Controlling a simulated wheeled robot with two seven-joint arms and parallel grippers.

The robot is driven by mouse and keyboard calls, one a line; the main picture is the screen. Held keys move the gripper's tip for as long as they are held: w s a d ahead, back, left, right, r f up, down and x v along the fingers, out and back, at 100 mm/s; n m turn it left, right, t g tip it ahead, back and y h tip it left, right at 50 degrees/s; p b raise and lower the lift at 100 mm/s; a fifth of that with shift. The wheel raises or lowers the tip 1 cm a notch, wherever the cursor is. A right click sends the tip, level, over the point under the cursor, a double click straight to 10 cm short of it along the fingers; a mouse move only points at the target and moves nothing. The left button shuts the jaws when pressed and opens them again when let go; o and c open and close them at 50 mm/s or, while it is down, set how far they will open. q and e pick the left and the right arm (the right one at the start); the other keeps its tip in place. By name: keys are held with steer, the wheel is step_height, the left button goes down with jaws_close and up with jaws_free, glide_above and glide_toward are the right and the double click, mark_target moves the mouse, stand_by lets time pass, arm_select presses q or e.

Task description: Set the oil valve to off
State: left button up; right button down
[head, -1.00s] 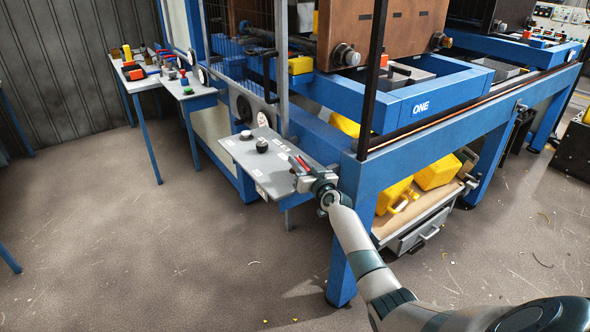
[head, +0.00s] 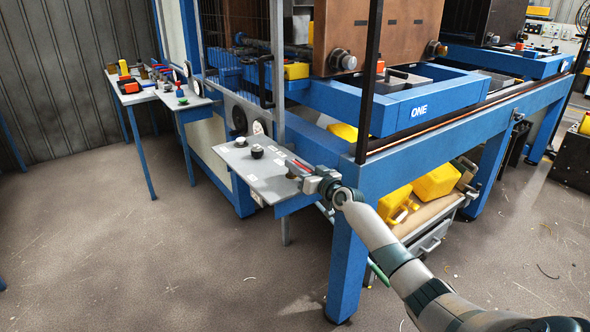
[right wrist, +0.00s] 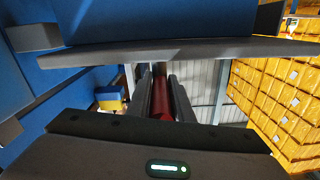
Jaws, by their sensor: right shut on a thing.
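My right gripper (head: 299,172) is at the right end of a light grey control panel (head: 238,163). It is shut on a small red handle (head: 302,165), which I take to be the oil valve's lever; no label is readable. In the right wrist view the red handle (right wrist: 162,97) stands between the two dark fingers, below the panel's edge as that view shows it. The gripper hides the handle's base, and I cannot tell its exact setting. A black knob (head: 257,152) and a second one (head: 246,135) are on the panel. My left gripper is not in view.
A blue machine frame (head: 420,112) marked ONE stands right of the panel, with a dark upright post (head: 370,80) near the gripper. Yellow jerry cans (head: 437,182) lie on a shelf below. Small tables (head: 138,95) with coloured parts stand back left. The floor at left is clear.

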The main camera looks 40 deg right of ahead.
steer(key=shift+r, duration=0.15)
steer(key=c, duration=1.6)
jaws_free()
steer(key=shift+s, duration=0.1)
steer(key=shift+s+d+b, duration=0.15)
steer(key=shift+s, duration=4.15)
steer(key=shift+s+d+b, duration=0.1)
steer(key=shift+s+b, duration=0.05)
steer(key=shift+s, duration=4.1)
